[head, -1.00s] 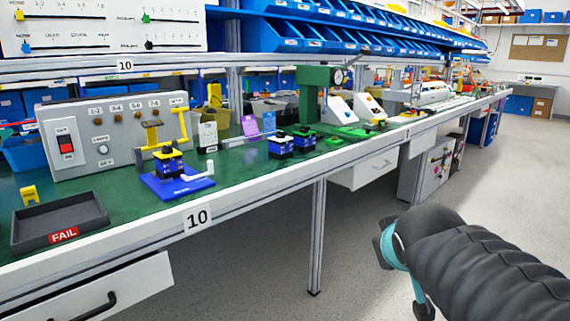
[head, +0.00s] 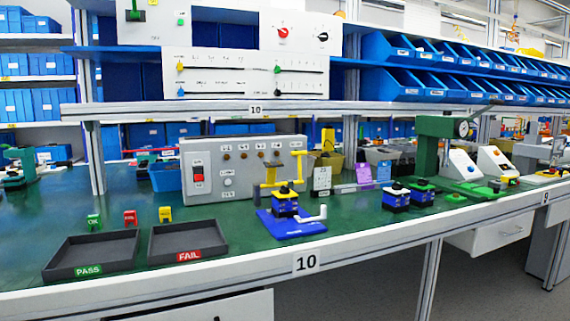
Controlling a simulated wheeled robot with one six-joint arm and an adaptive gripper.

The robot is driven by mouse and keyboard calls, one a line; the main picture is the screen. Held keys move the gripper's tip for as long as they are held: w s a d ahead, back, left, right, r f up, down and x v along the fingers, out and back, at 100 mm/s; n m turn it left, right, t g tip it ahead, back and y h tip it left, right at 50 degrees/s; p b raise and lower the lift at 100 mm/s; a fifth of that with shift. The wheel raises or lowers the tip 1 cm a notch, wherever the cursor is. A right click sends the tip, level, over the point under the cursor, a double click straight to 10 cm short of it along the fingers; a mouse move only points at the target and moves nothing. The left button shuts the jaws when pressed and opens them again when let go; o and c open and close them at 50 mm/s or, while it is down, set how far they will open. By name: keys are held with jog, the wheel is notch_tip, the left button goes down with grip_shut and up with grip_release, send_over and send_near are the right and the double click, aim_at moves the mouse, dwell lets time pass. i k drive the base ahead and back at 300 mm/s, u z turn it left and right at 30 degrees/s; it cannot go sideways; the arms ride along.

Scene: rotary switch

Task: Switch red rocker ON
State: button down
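The red rocker (head: 198,174) is on the left part of the front of a grey control box (head: 255,183). The box stands on the green bench top near its back. A small label sits above the rocker and another below it; they are too small to read surely. The rocker's tilt is too small to tell. My gripper is not in view. Nothing covers the rocker.
Dark PASS (head: 90,233) and FAIL (head: 150,248) trays lie in front of the box to the left. A panel with sliders (head: 245,75) is above.

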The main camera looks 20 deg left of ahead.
aim_at(198, 172)
jog(key=u, duration=0.35)
jog(key=i, duration=0.95)
jog(key=u, duration=0.2)
